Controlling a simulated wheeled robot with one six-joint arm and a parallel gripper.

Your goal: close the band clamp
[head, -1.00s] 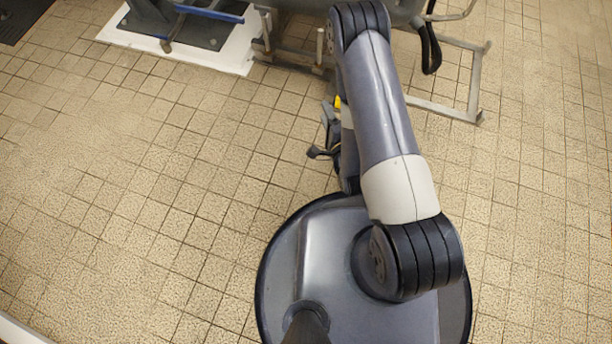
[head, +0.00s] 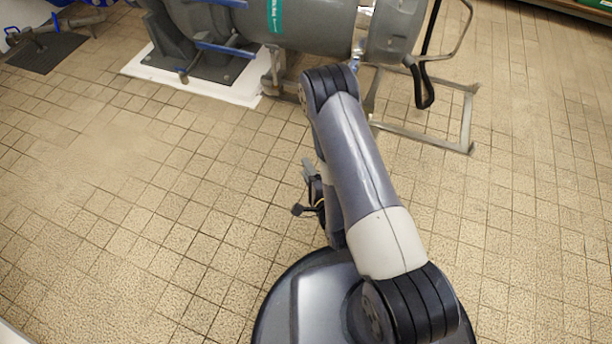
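A grey pipe body (head: 312,28) lies across the top of the head view. A narrow shiny band (head: 362,30), which looks like the band clamp, circles the joint between this body and the grey end section (head: 397,30) at its right. A small bright fitting hangs at the band's lower edge, just above my arm. Whether the band is open or closed is too small to tell. My gripper (head: 309,178) shows partly beside my arm, low over the floor and well short of the pipe. Its fingers are too hidden to read.
A metal stand (head: 440,147) with a black-gripped handle (head: 424,88) stands at the right under the end section. A blue lever (head: 222,48) and a white plinth (head: 150,68) are at the left. The tiled floor (head: 130,200) is clear.

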